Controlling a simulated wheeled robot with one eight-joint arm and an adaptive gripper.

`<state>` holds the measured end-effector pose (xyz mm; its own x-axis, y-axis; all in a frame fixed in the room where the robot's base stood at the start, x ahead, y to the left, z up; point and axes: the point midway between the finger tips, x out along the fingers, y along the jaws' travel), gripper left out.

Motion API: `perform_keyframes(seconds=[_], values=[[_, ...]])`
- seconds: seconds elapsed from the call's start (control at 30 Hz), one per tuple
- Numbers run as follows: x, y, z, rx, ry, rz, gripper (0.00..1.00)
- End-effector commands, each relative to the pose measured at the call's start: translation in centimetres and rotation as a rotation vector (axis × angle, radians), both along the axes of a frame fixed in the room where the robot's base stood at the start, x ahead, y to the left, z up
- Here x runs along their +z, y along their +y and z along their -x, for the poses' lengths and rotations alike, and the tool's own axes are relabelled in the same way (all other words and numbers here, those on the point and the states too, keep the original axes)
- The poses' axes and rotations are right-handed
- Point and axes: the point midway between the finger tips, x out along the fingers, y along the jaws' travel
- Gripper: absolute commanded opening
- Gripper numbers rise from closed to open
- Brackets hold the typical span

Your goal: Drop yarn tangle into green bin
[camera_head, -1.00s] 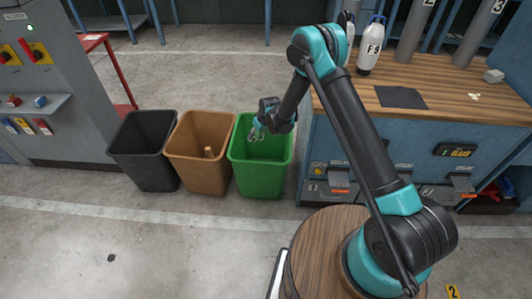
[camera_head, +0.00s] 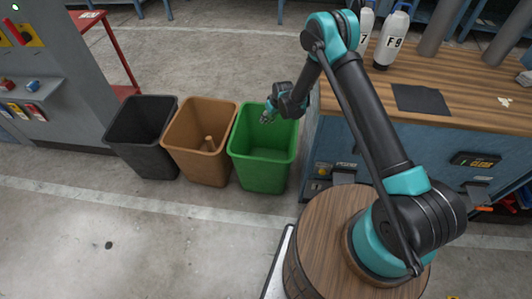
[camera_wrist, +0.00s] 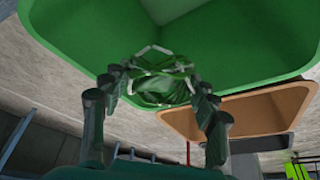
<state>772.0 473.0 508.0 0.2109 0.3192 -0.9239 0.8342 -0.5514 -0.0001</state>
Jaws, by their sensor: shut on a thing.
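The green bin (camera_head: 262,172) is the rightmost of the bins in a row on the floor. In the head view my gripper (camera_head: 267,116) is over the bin's mouth, by its far rim. In the wrist view my gripper (camera_wrist: 159,78) is shut on the yarn tangle (camera_wrist: 163,88), a loose looped bundle of thin pale and dark green strands between the fingers. The green bin's inside (camera_wrist: 225,40) fills the picture behind it. The tangle is too small to make out clearly in the head view.
A brown bin (camera_head: 187,165) with a small tan cylinder (camera_head: 209,143) inside stands left of the green bin, then a black bin (camera_head: 138,152). A wood-topped blue workbench (camera_head: 455,95) with bottles (camera_head: 391,40) stands close on the right. Floor in front is clear.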

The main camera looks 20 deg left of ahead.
Motion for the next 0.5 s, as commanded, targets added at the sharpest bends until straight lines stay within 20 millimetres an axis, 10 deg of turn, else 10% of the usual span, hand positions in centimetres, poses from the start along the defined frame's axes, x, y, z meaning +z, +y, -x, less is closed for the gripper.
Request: perform_keyframes(seconds=[0.5], values=[[-1.7,0.0,0.0,0.000,0.000,0.000,0.35]])
